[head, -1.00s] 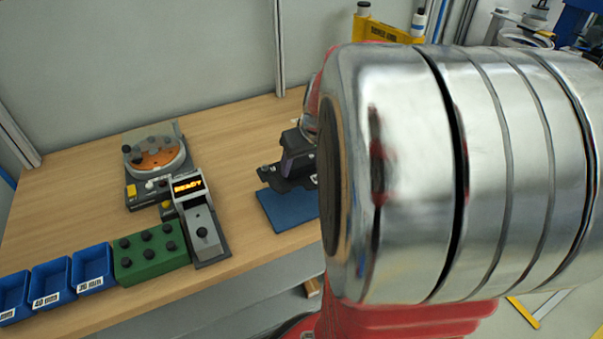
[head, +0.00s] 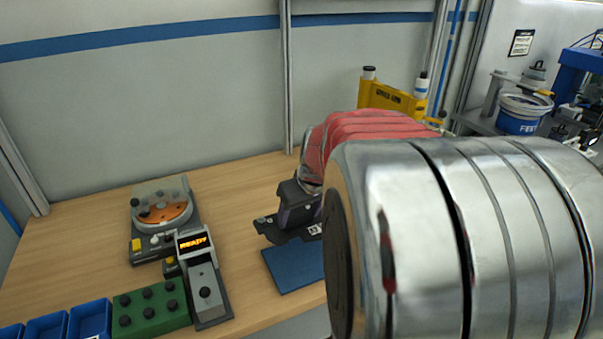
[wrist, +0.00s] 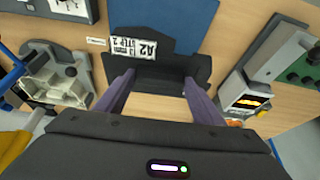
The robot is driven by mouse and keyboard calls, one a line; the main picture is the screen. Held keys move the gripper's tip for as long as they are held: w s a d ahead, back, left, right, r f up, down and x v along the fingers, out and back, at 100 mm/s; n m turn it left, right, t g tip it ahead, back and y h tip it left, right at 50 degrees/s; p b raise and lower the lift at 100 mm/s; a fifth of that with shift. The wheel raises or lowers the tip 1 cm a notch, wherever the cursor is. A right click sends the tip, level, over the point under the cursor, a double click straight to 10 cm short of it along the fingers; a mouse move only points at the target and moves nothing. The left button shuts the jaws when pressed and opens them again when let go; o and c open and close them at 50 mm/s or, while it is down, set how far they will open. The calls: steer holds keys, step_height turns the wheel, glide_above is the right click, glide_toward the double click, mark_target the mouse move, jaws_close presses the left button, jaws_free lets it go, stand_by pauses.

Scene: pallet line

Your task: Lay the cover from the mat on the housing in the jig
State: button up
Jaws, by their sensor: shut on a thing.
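My gripper (wrist: 158,90) is shut on a black flat part, the cover (wrist: 158,72), which has a white A2 label. In the head view the dark cover (head: 268,226) is at my gripper, above the blue mat (head: 290,268). The mat (wrist: 180,22) also shows beyond the cover in the wrist view. A light grey open part, which looks like the housing (wrist: 52,78), sits at the left of the wrist view with blue pieces beside it. The jig's edges under it are hard to make out. My arm hides that area in the head view.
A grey round fixture with an orange disc (head: 165,215), a READY display box (head: 203,275), a green block with black knobs (head: 150,310) and blue bins (head: 90,320) stand left of my gripper. A yellow holder (head: 392,97) stands behind my arm. Bare tabletop lies between.

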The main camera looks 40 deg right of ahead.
steer(key=w+a+r+n+y, duration=0.1)
steer(key=w+a+r+n, duration=0.1)
steer(key=w+a, duration=0.9)
steer(key=w+a+r+n+y, duration=0.1)
steer(key=w+a+r+n, duration=0.2)
steer(key=w+a, duration=0.8)
steer(key=a+n, duration=0.1)
steer(key=a, duration=0.2)
steer(key=shift+w+a+y, duration=0.3)
steer(key=shift+w+a, duration=0.05)
steer(key=shift+w, duration=0.05)
steer(key=shift+s, duration=0.2)
